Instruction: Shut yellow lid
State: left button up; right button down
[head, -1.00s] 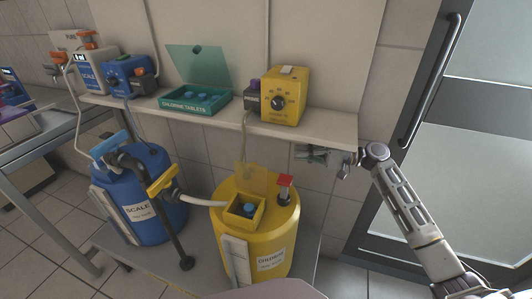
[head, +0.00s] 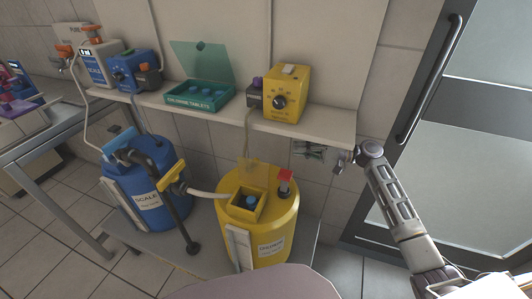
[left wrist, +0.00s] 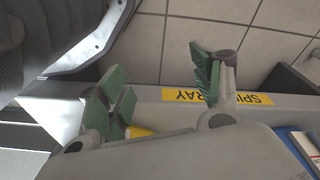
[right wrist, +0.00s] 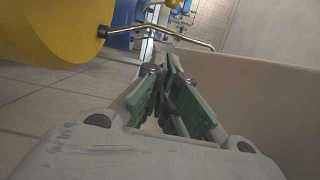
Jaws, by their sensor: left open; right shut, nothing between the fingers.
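The yellow lid (head: 256,168) shows in the head view as a thin see-through flap standing at the back of a square yellow opening (head: 249,215) on top of the yellow tank (head: 272,245). The lid is open, and a blue round thing (head: 251,201) shows inside the opening. My right gripper (head: 306,151) is below the wall shelf, behind and right of the tank, apart from the lid. In the right wrist view its green-padded fingers (right wrist: 170,80) are shut and empty. My left gripper (left wrist: 158,85) is open and empty beside a rail labelled "SPIN TRAY"; the head view does not show it.
A red-capped fitting (head: 285,182) stands on the tank right of the opening. The wall shelf (head: 310,124) holds a yellow pump (head: 287,95) and a green tablet box (head: 199,97). A blue tank (head: 160,205) and dark pipe (head: 186,228) stand left.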

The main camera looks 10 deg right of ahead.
aim_at(255, 170)
jog(key=shift+a, duration=0.1)
pick_arm(q)
jog(key=shift+d+r+b, duration=0.15)
jog(key=shift+r+b, duration=0.15)
jog(key=shift+r, duration=0.55)
pick_arm(e)
jog(key=a, duration=1.1)
jog(key=shift+a+r, duration=0.15)
jog(key=shift+a, duration=0.05)
pick_arm(q)
jog(key=shift+w+r, duration=0.1)
jog(key=shift+w, duration=0.1)
jog(key=shift+d+r+b, duration=0.2)
jog(key=shift+r+b, duration=0.4)
jog(key=shift+r, duration=0.35)
pick_arm(e)
jog(key=shift+s+a+r+n+h, duration=0.15)
jog(key=shift+s+r+n+h, duration=0.1)
jog(key=shift+n, duration=0.5)
jog(key=shift+s+a+r+n+h, duration=0.15)
jog(key=shift+r+n, duration=0.05)
jog(key=shift+n, duration=0.55)
